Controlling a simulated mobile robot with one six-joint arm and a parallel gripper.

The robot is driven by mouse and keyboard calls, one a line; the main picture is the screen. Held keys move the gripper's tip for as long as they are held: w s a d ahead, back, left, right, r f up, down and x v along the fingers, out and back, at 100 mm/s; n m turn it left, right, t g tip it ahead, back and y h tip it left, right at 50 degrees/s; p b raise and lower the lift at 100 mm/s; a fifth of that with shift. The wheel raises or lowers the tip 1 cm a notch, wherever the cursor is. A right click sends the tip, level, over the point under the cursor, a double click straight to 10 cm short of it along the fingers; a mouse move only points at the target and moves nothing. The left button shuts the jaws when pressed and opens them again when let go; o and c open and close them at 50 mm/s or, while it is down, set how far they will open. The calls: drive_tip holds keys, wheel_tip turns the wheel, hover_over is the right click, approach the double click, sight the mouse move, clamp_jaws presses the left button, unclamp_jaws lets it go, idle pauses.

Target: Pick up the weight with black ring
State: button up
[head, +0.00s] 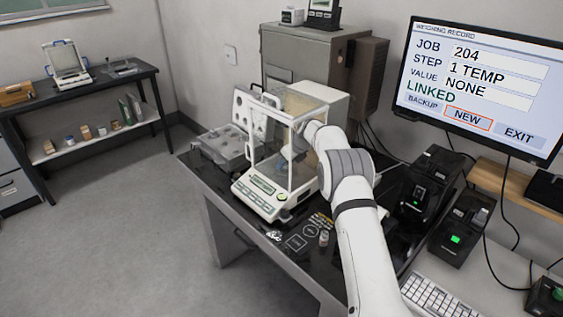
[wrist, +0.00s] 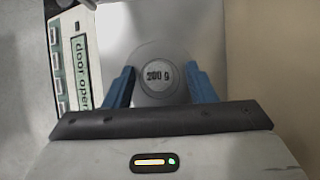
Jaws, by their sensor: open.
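A round grey weight (wrist: 155,52) marked "200 g" stands upright on the balance's light floor in the wrist view. Its pale top disc has a darker rim; I cannot tell whether it has a black ring. My gripper (wrist: 160,72) is open, with one blue finger on each side of the weight's near part. I cannot tell whether the fingers touch it. In the head view my arm reaches into the glass-walled balance (head: 258,197), and the weight is hidden there. The balance's display (wrist: 82,70) reads "door open" in the wrist view.
The balance's glass walls and frame stand close around my gripper. A small jar (head: 323,238) stands on the black table near the front edge. A grey case (head: 222,148) lies left of the balance. Black devices (head: 423,190) and a keyboard (head: 438,297) are on the right.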

drive_tip(key=c, duration=1.1)
clamp_jaws()
drive_tip(key=shift+r, duration=0.15)
